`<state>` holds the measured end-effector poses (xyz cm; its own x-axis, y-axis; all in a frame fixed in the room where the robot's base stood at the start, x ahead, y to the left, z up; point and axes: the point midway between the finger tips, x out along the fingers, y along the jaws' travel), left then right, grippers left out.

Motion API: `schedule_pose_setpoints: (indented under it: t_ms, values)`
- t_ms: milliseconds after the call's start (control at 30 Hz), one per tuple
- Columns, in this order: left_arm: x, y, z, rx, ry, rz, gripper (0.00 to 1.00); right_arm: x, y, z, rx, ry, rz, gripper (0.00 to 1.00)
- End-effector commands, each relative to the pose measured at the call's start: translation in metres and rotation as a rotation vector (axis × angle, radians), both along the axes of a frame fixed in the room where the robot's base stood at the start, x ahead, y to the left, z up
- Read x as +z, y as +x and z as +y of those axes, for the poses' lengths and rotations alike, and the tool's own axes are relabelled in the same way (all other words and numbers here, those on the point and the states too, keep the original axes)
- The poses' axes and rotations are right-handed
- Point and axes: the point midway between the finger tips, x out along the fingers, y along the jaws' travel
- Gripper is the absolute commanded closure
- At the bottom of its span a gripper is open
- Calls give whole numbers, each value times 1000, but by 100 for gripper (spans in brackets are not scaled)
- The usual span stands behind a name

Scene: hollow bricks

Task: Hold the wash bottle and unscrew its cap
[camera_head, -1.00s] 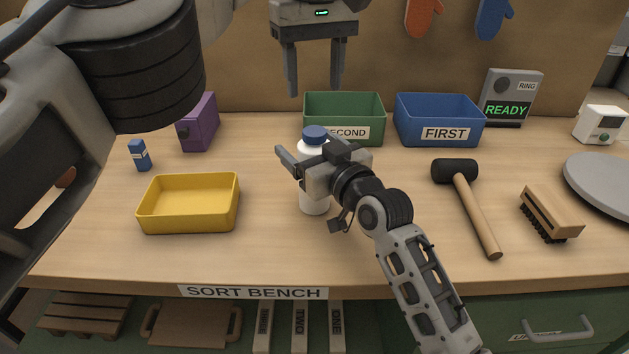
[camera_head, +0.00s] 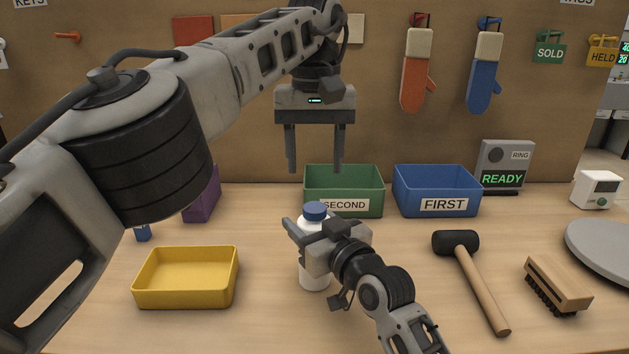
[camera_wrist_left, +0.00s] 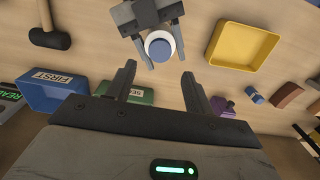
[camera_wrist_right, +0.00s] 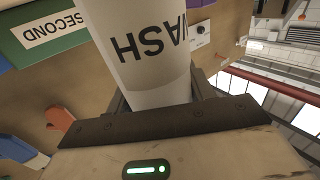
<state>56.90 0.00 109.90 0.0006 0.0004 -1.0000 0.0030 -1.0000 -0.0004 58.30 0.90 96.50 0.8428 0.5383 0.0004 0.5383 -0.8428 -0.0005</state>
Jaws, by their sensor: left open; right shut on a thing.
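The wash bottle (camera_head: 313,275) is white with a blue cap (camera_head: 315,211) and stands upright on the bench. My right gripper (camera_head: 300,236) is shut around the bottle's body, below the cap. The right wrist view shows the bottle (camera_wrist_right: 148,45) with the letters WASH between the fingers. My left gripper (camera_head: 315,170) is open and empty, pointing down above the bottle and apart from it. In the left wrist view the cap (camera_wrist_left: 160,48) lies beyond the two open fingertips (camera_wrist_left: 157,80). The bottle's far side is hidden.
A yellow tray (camera_head: 187,299) stands left of the bottle. A green SECOND bin (camera_head: 343,181) and a blue FIRST bin (camera_head: 436,184) stand behind it. A mallet (camera_head: 475,280) and a brush (camera_head: 557,286) lie right. A purple box (camera_head: 203,197) is partly hidden by my left arm.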

Motion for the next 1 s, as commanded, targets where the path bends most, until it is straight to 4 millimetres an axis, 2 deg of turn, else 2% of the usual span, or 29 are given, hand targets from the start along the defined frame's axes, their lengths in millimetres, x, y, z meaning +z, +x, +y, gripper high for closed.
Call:
schedule_pose_setpoints:
  t_ms: [300,400,600,733,1000]
  values:
    - [-27,0,2,-8,-1,2,47,-1,0,0,0,-2,1,100]
    - [-46,0,1,-6,0,4,47,-1,0,0,0,-3,1,100]
    - [-70,0,0,-3,-1,2,47,-1,0,0,-1,-3,1,100]
    - [-77,0,1,-3,0,2,47,-1,0,0,-1,-3,1,100]
    - [-78,0,1,-2,0,1,47,-1,0,0,-1,-3,1,100]
